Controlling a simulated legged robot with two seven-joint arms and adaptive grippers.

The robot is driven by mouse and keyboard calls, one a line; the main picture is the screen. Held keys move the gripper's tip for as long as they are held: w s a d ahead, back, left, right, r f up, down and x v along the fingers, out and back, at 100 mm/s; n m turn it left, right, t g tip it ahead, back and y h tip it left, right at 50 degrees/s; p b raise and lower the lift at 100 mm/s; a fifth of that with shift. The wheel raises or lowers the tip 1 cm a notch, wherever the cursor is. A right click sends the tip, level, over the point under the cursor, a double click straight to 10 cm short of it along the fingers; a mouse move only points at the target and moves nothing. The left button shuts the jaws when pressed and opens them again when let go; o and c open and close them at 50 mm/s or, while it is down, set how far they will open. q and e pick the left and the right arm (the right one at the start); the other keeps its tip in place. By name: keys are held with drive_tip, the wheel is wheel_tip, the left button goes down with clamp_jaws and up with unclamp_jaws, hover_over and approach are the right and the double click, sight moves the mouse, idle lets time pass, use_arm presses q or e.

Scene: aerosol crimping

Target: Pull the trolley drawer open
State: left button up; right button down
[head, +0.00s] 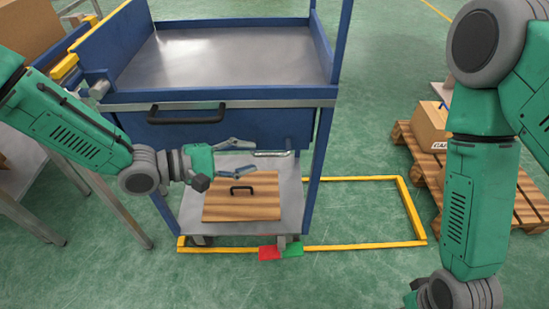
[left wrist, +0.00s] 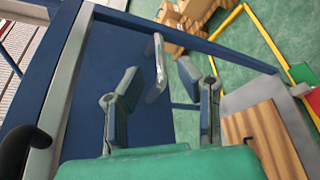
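The blue trolley (head: 318,130) stands in front of me with a grey metal top. Its blue front panel (head: 262,123) carries a black handle (head: 186,113), partly visible at the left edge of the left wrist view (left wrist: 20,150). A silver bar handle (head: 272,154) sits low at the right of the front. My left gripper (head: 246,158) is open just left of this bar, its fingers apart. In the left wrist view, the silver bar (left wrist: 157,65) shows between and beyond the fingertips of the gripper (left wrist: 159,72); contact is not visible.
A wooden board (head: 255,208) with a black handle lies on the trolley's lower shelf (head: 290,220). Yellow floor markings (head: 365,246) surround the base. A pallet (head: 425,175) with a carton (head: 431,127) stands right. A metal-legged table (head: 115,205) is left.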

sight(265, 156)
use_arm(q)
drive_tip(key=b+x, duration=0.1)
drive_tip(key=x, duration=0.4)
drive_tip(key=shift+s, duration=0.1)
drive_tip(key=shift+w+d+f+b, duration=0.1)
drive_tip(key=shift+w+d+b, duration=0.2)
drive_tip(key=shift+d, duration=0.3)
drive_tip(key=shift+c, duration=0.5)
clamp_jaws()
